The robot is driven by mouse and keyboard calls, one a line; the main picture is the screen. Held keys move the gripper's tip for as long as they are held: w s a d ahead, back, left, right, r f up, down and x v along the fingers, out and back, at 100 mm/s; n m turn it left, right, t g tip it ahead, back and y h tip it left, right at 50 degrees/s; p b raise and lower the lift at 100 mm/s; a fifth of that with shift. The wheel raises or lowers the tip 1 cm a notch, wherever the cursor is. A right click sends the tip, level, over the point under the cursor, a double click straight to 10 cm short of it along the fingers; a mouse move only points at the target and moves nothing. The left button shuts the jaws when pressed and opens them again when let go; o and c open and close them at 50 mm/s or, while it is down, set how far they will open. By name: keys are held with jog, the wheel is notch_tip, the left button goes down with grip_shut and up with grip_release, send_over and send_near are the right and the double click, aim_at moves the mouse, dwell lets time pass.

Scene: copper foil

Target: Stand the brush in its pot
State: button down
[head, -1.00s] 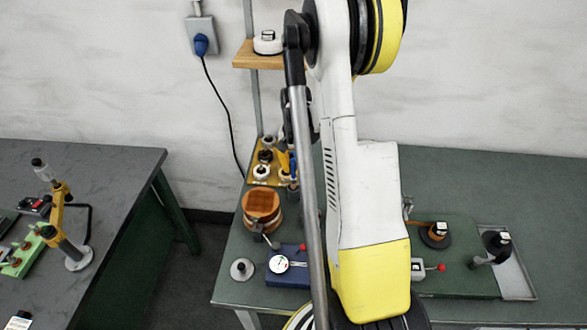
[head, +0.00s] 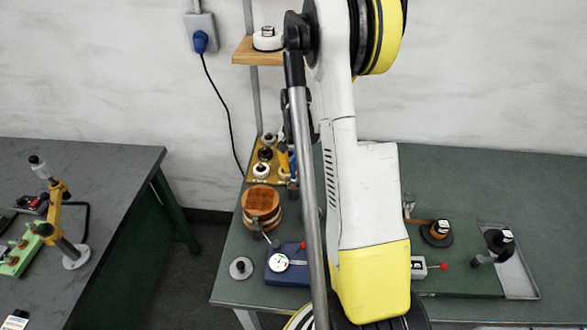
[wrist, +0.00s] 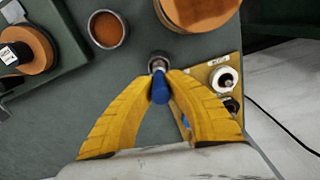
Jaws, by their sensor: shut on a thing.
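In the wrist view, the two yellow fingers of my gripper (wrist: 160,84) are shut on the blue handle of the brush (wrist: 160,93). A small grey metallic end shows just beyond the handle; I cannot tell whether it is clear of the bench. A round grey pot (wrist: 107,30) with a brown inside stands up and to the left of the brush, apart from it. In the head view, the gripper (head: 285,160) and blue handle (head: 293,166) are small and partly hidden behind my arm.
A copper roll (wrist: 197,8) stands close to the pot and brush. A yellow board (wrist: 222,62) with spools lies right of the gripper. A tray with an orange spool (wrist: 27,48) is at left. In the head view, a blue gauge (head: 287,265) sits at the bench front.

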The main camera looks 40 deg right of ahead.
jog(key=shift+f, duration=0.25)
jog(key=c, duration=1)
grip_release()
jog(key=shift+r+p, duration=0.45)
jog(key=shift+r, duration=0.65)
jog(key=shift+r+p, duration=1.9)
jog(key=shift+r, duration=1.6)
jog(key=shift+f, duration=0.1)
